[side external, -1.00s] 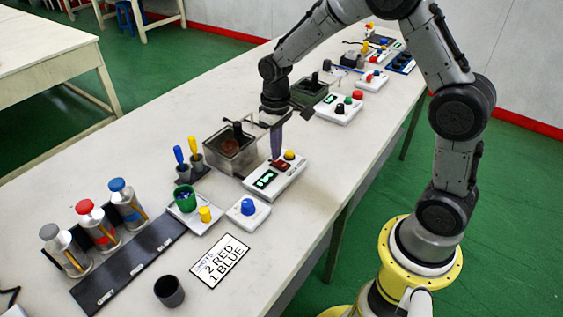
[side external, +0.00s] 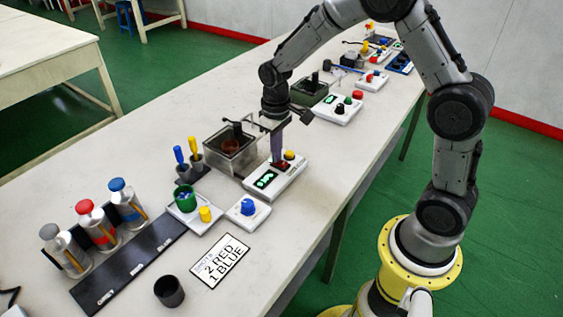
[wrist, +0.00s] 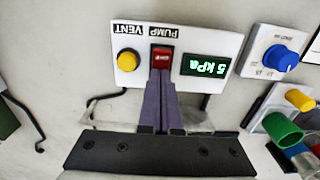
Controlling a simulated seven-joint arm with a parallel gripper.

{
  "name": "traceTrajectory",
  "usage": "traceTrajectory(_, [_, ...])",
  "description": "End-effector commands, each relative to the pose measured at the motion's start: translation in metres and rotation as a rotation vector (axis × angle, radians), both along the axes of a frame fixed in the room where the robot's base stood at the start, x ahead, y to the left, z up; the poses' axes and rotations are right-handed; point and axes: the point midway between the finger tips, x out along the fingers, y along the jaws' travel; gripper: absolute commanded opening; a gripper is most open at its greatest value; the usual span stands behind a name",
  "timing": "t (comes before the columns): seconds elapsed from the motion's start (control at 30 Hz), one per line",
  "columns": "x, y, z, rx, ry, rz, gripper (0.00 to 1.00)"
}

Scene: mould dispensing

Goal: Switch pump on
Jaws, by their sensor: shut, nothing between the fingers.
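The pump box (side external: 290,183) is a white panel on the bench. In the wrist view it shows upside down, with a red rocker switch (wrist: 162,55) labelled PUMP, a yellow button (wrist: 128,61) labelled VENT and a lit green display (wrist: 206,67) that seems to read 5 kPa. My gripper (wrist: 160,73) is shut and empty, pointing down. Its purple fingertips are at the red switch and cover its near end; they look to be touching it. In the side view my gripper (side external: 278,160) stands over the switch and partly hides it.
A clear-walled vacuum chamber (side external: 232,160) stands left of the pump box. A blue-knob box (side external: 248,212) and a tray with a green cup (side external: 186,197) are in front. Other button boxes stand farther back.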

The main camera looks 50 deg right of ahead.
Motion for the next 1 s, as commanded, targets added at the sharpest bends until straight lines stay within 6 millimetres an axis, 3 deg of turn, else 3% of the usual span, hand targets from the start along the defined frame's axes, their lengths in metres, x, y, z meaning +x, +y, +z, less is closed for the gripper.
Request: traceTrajectory(1.0, [0.0,0.0,0.068,0.0,-0.001,0.0,0.0])
